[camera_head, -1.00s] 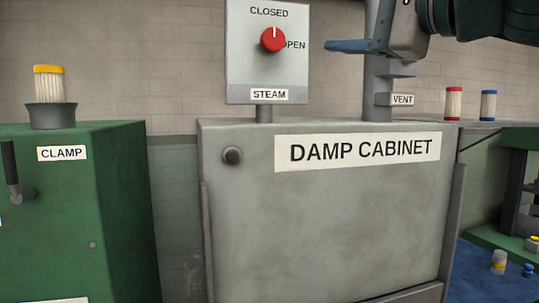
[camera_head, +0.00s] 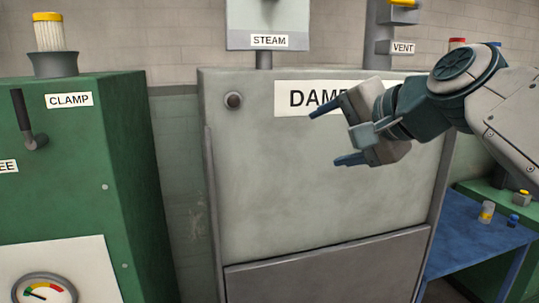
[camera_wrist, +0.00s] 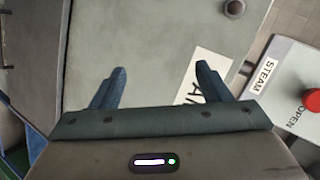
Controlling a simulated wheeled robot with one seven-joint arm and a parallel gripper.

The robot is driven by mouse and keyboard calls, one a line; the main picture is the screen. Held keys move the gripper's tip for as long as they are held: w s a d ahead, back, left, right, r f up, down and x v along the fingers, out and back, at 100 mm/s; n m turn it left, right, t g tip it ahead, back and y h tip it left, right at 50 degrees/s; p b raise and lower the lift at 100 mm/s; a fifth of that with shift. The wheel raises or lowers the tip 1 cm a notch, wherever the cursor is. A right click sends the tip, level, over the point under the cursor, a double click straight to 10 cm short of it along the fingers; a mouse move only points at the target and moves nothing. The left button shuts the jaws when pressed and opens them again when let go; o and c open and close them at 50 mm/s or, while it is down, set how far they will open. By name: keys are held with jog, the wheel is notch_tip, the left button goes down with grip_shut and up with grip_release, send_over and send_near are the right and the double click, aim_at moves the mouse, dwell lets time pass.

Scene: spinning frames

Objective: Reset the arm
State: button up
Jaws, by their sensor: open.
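My gripper (camera_head: 332,136) is in front of the grey damp cabinet (camera_head: 290,190) in the head view, with its two blue fingers spread and pointing left. It is open, with nothing between the fingers. In the wrist view, the two fingers (camera_wrist: 160,85) stand apart before the cabinet's front (camera_wrist: 145,45), with part of the white label (camera_wrist: 205,75) behind the right finger.
A green clamp machine (camera_head: 60,170) with a black lever (camera_head: 22,118) and a yellow-topped bobbin (camera_head: 49,33) stands at left. The steam panel (camera_head: 268,25) and vent post (camera_head: 385,40) rise behind the cabinet. A blue table (camera_head: 475,245) holds small bobbins at right.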

jog(key=s+d+f+n+g+h, duration=0.1)
jog(key=s+f+n+g+h, duration=0.1)
jog(key=f, duration=0.9)
jog(key=s+d+f+n+g+h, duration=0.2)
jog(key=s+f, duration=0.5)
jog(key=f, duration=0.4)
jog(key=s+d+f+n+g+h, duration=0.1)
jog(key=s+f+n+g+h, duration=0.1)
jog(key=f, duration=1)
jog(key=s+n+g, duration=0.1)
jog(key=s+n, duration=0.1)
jog(key=shift+s+d+n+g+h, duration=0.2)
jog(key=shift+s+n+g+h, duration=0.1)
